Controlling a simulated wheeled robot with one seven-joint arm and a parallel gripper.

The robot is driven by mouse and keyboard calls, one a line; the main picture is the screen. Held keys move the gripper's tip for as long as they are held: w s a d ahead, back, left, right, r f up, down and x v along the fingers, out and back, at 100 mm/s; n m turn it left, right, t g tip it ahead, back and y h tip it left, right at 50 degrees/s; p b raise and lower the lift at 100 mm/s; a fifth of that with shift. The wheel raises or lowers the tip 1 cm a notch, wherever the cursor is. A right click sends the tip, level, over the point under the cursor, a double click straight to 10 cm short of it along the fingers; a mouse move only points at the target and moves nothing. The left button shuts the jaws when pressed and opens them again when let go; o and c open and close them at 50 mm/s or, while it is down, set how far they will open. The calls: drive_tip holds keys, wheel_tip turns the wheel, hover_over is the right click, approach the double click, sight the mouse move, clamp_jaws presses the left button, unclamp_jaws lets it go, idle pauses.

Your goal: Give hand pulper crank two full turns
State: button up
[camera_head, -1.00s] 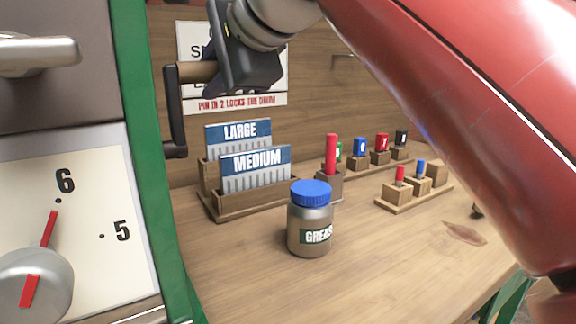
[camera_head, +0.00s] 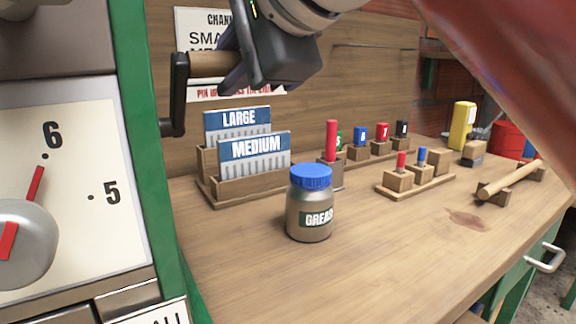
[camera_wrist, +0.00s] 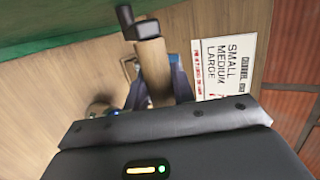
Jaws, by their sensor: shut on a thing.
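The hand pulper's crank shows in the head view as a black crank arm (camera_head: 178,95) beside the green frame edge (camera_head: 146,130). Its wooden handle (camera_head: 205,65) sticks out to the right from the arm's upper end. My gripper (camera_head: 238,65) is shut on the handle's outer part. In the wrist view the wooden handle (camera_wrist: 152,68) runs into my gripper (camera_wrist: 158,98), with the black crank arm (camera_wrist: 126,20) at its far end. The gripped end of the handle is hidden by my fingers. The crank arm points up in the head view.
A blue-lidded grease jar (camera_head: 309,215) stands on the wooden bench below. Behind it is a rack with LARGE and MEDIUM plates (camera_head: 254,150). Coloured pegs in wooden blocks (camera_head: 398,181) stand to the right. A dial plate (camera_head: 100,150) is at left. The bench front is clear.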

drive_tip(key=shift+f, duration=0.1)
drive_tip(key=s+f+b, duration=0.1)
drive_tip(key=s+d+f+b, duration=0.1)
drive_tip(key=f, duration=0.1)
drive_tip(key=shift+d+b, duration=0.1)
drive_tip(key=shift+b, duration=0.25)
drive_tip(key=f+b, duration=0.3)
drive_tip(key=shift+s+d+f, duration=0.25)
drive_tip(key=shift+s+f, duration=0.05)
drive_tip(key=shift+f, duration=0.05)
drive_tip(key=o, duration=1.2)
drive_tip(key=shift+r, duration=0.1)
drive_tip(key=shift+o, duration=0.2)
